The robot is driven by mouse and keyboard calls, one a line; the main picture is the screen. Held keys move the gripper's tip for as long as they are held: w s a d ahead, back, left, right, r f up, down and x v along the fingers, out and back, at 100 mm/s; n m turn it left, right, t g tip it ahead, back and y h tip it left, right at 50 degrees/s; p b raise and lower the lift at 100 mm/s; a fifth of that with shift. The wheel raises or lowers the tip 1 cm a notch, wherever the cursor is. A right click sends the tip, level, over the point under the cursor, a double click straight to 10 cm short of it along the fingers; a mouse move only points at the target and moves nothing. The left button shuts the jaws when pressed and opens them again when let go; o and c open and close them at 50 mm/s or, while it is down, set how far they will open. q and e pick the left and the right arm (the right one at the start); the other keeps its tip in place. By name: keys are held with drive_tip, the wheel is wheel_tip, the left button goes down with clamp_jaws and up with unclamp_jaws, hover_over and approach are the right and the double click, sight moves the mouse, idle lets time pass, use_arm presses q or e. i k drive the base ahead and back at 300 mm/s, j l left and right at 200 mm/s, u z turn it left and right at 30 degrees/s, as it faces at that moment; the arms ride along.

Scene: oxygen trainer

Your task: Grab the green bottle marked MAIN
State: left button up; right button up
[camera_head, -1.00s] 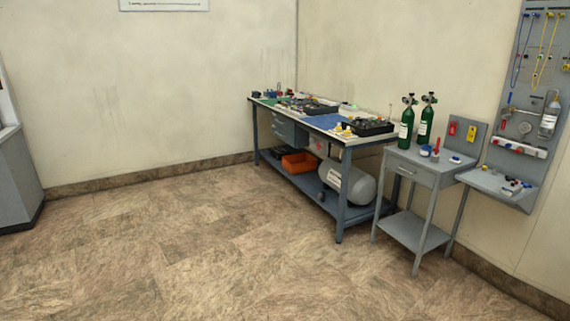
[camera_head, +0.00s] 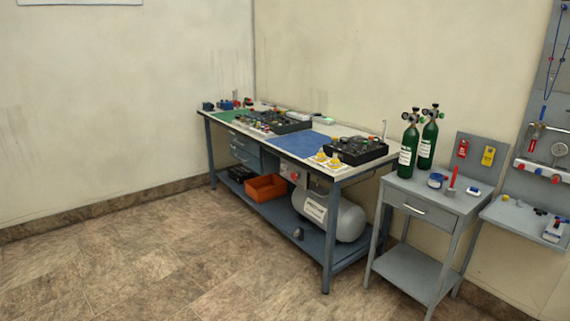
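Two green bottles with valve tops and white labels stand upright side by side on a small grey side table (camera_head: 426,200). One green bottle (camera_head: 411,140) is at the front left and the other green bottle (camera_head: 428,143) is just behind it to the right. The label lettering is too small to read, so I cannot tell which is marked MAIN. Neither of my grippers shows in the head view.
A long workbench (camera_head: 345,171) with a blue mat (camera_head: 297,145) and black trays stands left of the side table. A grey tank (camera_head: 342,217) and an orange bin (camera_head: 266,187) sit on its lower shelf. A wall panel (camera_head: 548,190) is at the right. The floor (camera_head: 150,260) in front is clear.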

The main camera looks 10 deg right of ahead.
sight(411, 137)
drive_tip(key=i+j+z, duration=0.15)
drive_tip(key=i+z, duration=0.25)
drive_tip(key=i+j+z, duration=0.25)
drive_tip(key=z, duration=0.15)
drive_tip(key=i+j+z, duration=0.75)
drive_tip(key=i+j+u, duration=0.1)
drive_tip(key=u, duration=0.55)
